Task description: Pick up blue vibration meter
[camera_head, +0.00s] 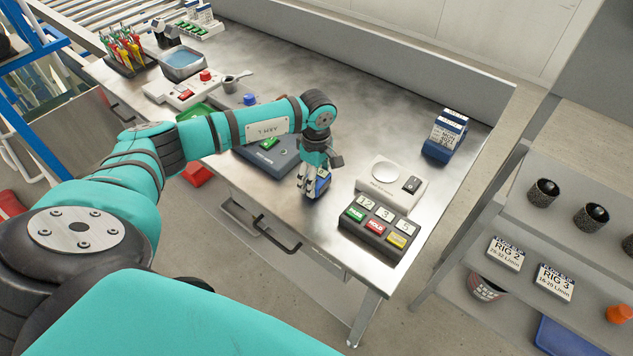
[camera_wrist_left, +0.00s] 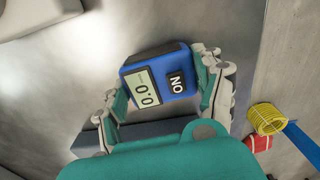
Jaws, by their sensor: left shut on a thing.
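The blue vibration meter (camera_wrist_left: 161,76) sits between the fingers of my left gripper (camera_wrist_left: 166,84) in the left wrist view. Its display reads 0.0 and a dark patch reads NO. In the head view my left gripper (camera_head: 312,186) points down at the steel table near its front edge, shut on the meter (camera_head: 322,183), which is partly hidden by the fingers. I cannot tell whether the meter still touches the table. My right gripper is not in view.
A dark box with coloured buttons (camera_head: 383,228) and a white scale (camera_head: 391,186) stand just right of the gripper. A dark blue-grey device (camera_head: 270,158) lies to its left. A blue card holder (camera_head: 445,137) stands at the back right. The table's middle back is clear.

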